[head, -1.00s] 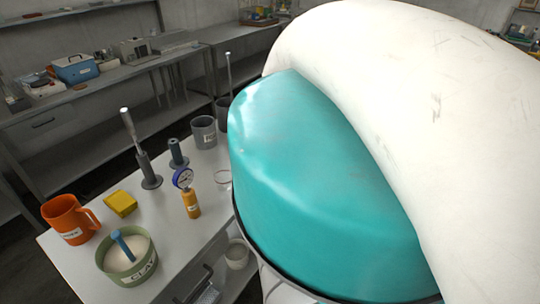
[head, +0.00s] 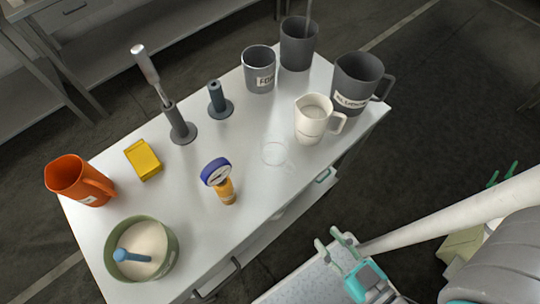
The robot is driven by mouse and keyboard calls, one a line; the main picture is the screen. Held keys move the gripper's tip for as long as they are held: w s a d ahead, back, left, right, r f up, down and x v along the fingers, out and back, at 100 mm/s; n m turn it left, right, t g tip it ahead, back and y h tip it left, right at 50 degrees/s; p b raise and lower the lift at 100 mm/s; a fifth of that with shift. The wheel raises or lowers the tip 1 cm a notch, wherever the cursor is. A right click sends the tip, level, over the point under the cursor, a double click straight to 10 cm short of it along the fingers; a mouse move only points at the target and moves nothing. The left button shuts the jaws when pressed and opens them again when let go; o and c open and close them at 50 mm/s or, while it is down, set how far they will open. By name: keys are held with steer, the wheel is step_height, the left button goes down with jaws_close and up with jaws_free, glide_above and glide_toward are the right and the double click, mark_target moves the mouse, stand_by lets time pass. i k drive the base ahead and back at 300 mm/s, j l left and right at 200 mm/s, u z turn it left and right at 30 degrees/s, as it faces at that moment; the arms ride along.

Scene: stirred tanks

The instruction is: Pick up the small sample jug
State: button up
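A small clear vessel (head: 273,153), faint and with what looks like a handle at its right, is in the middle of the grey-white table. A white jug (head: 309,124) with a handle stands upright behind it, near the table's right edge. No readable label shows which is the sample jug. My gripper (head: 334,243) is at the lower middle right, off the table's near side and apart from both. Its two pale green fingers are spread, with nothing between them.
A dark grey labelled jug (head: 357,85) stands close behind the white jug. Grey cups, a blue-topped gauge (head: 217,172), a yellow block (head: 143,160), an orange jug (head: 78,183) and a green bowl (head: 142,276) share the table (head: 240,235). An open drawer or shelf juts below.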

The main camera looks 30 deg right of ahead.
mark_target(280, 159)
steer(key=j+z, duration=0.1)
steer(key=z, duration=1.15)
steer(key=k+j+z, duration=0.3)
steer(key=k+j, duration=0.8)
steer(key=k, duration=0.15)
steer(key=k+j, duration=0.65)
steer(key=k, duration=0.15)
steer(key=k+j, duration=0.6)
steer(key=k, duration=0.2)
steer(key=i, duration=0.85)
